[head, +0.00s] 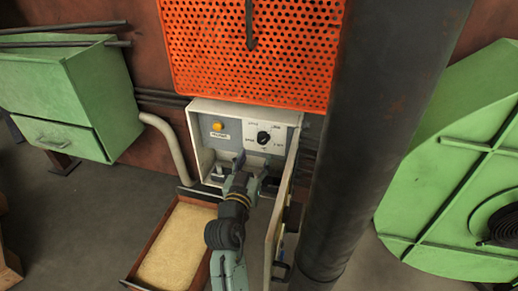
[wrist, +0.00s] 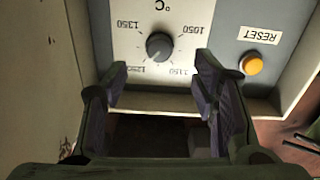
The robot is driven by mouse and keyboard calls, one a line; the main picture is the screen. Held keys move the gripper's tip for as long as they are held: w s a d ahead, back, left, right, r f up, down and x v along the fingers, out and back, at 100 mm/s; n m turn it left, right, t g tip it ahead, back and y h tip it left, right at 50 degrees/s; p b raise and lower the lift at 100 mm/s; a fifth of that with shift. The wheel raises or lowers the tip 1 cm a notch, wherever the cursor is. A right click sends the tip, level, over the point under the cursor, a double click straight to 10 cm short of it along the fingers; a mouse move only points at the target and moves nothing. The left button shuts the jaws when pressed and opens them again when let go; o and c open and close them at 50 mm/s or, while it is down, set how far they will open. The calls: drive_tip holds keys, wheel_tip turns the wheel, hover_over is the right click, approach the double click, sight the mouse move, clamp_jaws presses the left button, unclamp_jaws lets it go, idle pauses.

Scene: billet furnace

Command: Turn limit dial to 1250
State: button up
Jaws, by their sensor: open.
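The limit dial (head: 263,138) is a round dark knob on the pale right part of a control box's panel. In the wrist view the dial (wrist: 159,46) appears upside down, with 1050, 1150, 1250 and 1350 printed around it and °C beyond it. I cannot clearly tell which number its pointer marks. My gripper (head: 251,166) is just in front of and below the panel in the head view. In the wrist view my gripper (wrist: 162,72) is open and empty, its two dark fingers apart, with the dial showing beyond the gap between them. They do not appear to touch it.
A yellow button (wrist: 253,65) by a RESET label (wrist: 261,36) is beside the dial. The box's open door (head: 280,205) stands close right of my arm, with a thick dark column (head: 350,150) beyond. A sand-filled tray (head: 192,202) lies below left.

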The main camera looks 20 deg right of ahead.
drive_tip(key=v, duration=0.4)
drive_tip(key=shift+s, duration=0.1)
idle(0.3)
